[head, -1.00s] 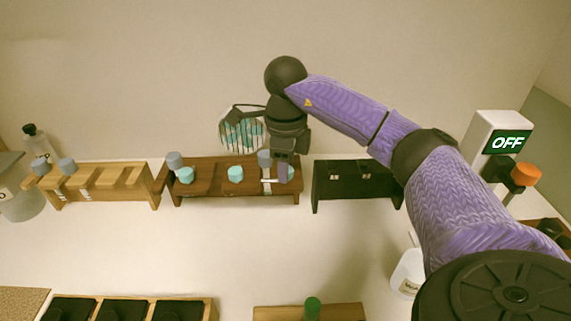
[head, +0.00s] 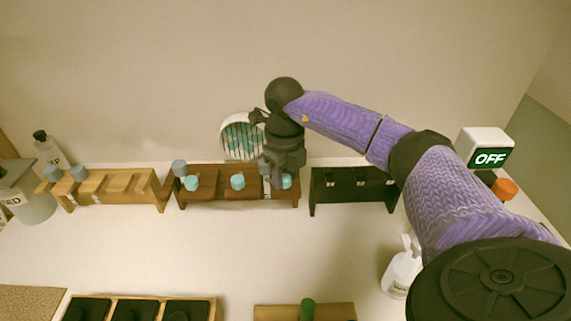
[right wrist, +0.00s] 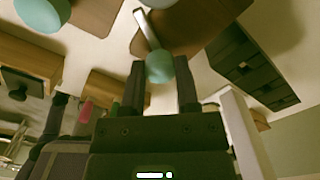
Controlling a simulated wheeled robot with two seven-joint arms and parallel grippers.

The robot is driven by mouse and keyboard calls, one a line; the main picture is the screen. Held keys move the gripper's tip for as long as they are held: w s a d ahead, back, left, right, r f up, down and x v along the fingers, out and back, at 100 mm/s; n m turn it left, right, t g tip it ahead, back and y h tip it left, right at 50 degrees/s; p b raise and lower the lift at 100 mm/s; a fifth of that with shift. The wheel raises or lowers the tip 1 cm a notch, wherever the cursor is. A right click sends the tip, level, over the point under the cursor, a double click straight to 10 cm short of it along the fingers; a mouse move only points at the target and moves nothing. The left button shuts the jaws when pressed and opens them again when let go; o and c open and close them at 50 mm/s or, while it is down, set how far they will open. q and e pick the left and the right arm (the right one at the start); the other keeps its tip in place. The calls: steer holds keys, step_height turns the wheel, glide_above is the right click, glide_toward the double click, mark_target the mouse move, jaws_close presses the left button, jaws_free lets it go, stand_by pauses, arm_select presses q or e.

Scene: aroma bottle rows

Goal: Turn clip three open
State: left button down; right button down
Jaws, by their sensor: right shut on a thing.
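The dark brown wooden rack (head: 221,187) stands at the back with three teal knobs in a row: a left knob (head: 192,183), a middle knob (head: 237,181) and a right knob (head: 286,181). A pale metal clip (head: 266,187) lies beside the right knob; in the right wrist view this clip (right wrist: 147,30) runs away from it. My right gripper (head: 278,178) reaches down over the rack's right end. In the right wrist view its two fingers (right wrist: 161,82) are on either side of the teal knob (right wrist: 159,67), shut on it. My left gripper is not in view.
A light wooden rack (head: 150,190) stands to the left, a black rack (head: 352,190) close to the right. A round striped disc (head: 242,138) is behind the gripper. A white box reading OFF (head: 485,146) and a white bottle (head: 402,272) are at right.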

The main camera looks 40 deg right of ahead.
steer(key=m+p, duration=0.1)
steer(key=m, duration=0.1)
steer(key=m+p, duration=0.2)
steer(key=m, duration=0.1)
steer(key=shift+r+m, duration=0.2)
steer(key=shift+m, duration=0.1)
steer(key=m+p, duration=0.2)
steer(key=m, duration=0.1)
steer(key=shift+d+m+p, duration=0.1)
steer(key=shift+m+p, duration=0.3)
steer(key=shift+f+m+p, duration=0.1)
steer(key=shift+m+p, duration=0.35)
steer(key=shift+m, duration=0.65)
steer(key=c, duration=0.5)
jaws_free()
steer(key=shift+o, duration=0.8)
steer(key=shift+f, duration=0.1)
